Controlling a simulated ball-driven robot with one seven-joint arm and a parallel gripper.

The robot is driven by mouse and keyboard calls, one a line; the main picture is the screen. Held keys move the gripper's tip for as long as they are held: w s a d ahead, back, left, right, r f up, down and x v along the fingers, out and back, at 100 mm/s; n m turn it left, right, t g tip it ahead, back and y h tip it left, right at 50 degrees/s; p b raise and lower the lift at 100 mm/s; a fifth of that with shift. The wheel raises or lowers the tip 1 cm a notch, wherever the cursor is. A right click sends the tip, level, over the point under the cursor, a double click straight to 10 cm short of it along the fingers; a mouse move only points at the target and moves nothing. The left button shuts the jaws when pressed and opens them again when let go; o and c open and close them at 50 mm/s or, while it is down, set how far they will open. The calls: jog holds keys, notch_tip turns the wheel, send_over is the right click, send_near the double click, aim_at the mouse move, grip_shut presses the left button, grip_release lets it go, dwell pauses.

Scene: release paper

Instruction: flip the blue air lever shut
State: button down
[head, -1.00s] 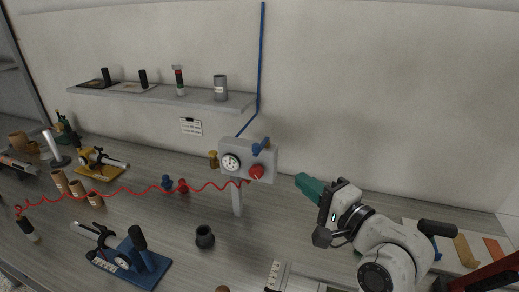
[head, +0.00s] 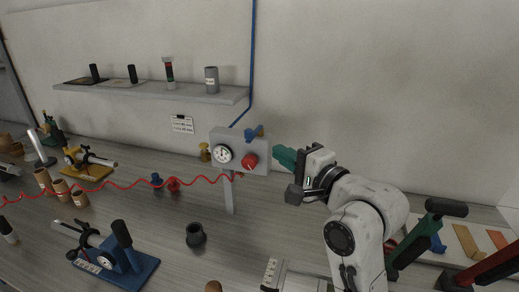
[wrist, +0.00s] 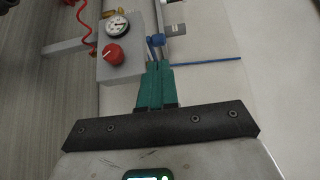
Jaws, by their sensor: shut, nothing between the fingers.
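The blue air lever (head: 254,132) sits on top of the grey control box (head: 226,137), where the blue air line comes down the wall. In the wrist view the lever (wrist: 157,41) shows just beyond my fingertips. My gripper (head: 278,153), with green fingers, is shut and empty, just right of the box and slightly below the lever. In the wrist view its closed fingers (wrist: 154,68) point at the lever; I cannot tell whether they touch it.
The box carries a white gauge (head: 222,154) and a red knob (head: 250,161). A coiled red hose (head: 120,186) runs left from it over the bench. A wall shelf (head: 150,92) hangs above left. The wall right of the box is clear.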

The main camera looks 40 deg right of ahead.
aim_at(251, 135)
jog(key=w+p, duration=0.2)
jog(key=w, duration=0.6)
jog(key=shift+w+d, duration=0.2)
jog(key=shift+w, duration=0.2)
